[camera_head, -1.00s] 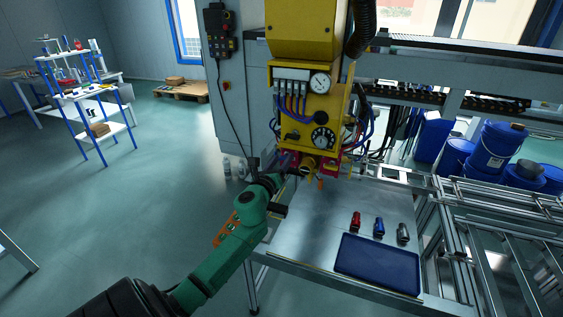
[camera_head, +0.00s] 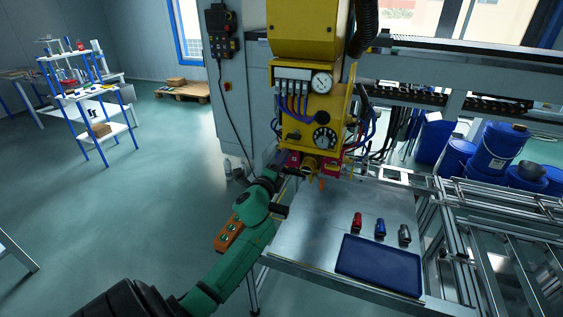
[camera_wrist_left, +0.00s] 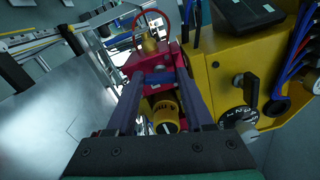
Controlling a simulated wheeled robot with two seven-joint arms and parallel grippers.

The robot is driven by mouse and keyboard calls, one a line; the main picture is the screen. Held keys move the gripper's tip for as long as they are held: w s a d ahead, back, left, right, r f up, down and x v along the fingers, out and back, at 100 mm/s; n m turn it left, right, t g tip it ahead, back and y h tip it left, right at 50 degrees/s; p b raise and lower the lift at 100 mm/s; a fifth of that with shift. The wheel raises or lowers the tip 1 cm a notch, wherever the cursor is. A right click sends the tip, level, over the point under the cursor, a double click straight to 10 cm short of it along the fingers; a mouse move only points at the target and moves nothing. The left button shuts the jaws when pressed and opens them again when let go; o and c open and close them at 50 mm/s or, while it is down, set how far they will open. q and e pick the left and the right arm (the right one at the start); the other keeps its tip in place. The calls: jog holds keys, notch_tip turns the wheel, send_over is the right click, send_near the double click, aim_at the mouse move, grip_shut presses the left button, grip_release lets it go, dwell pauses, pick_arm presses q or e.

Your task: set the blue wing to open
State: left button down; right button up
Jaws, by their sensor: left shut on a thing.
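My left gripper (camera_head: 290,173) reaches the underside of the yellow panel unit (camera_head: 308,130) from the left. In the left wrist view its two dark fingers (camera_wrist_left: 160,80) close on a small blue piece, which looks like the blue wing (camera_wrist_left: 158,77), in front of a red valve body (camera_wrist_left: 147,62). The fingertips hide part of the wing, so its exact angle is hard to tell. A yellow round knob (camera_wrist_left: 165,116) shows between the fingers, nearer the palm. In the head view the wing is too small to make out. My right gripper is not in view.
A black selector knob on a dial (camera_wrist_left: 245,90) sits right of the fingers. A metal table (camera_head: 318,222) holds a blue tray (camera_head: 380,264) and red, blue and grey small parts (camera_head: 380,228). Hoses and cables hang beside the unit. Open floor lies left.

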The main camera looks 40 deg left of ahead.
pick_arm(q)
jog(key=shift+f+n, duration=0.15)
jog(key=shift+n, duration=1.15)
jog(key=shift+c, duration=1.4)
grip_release()
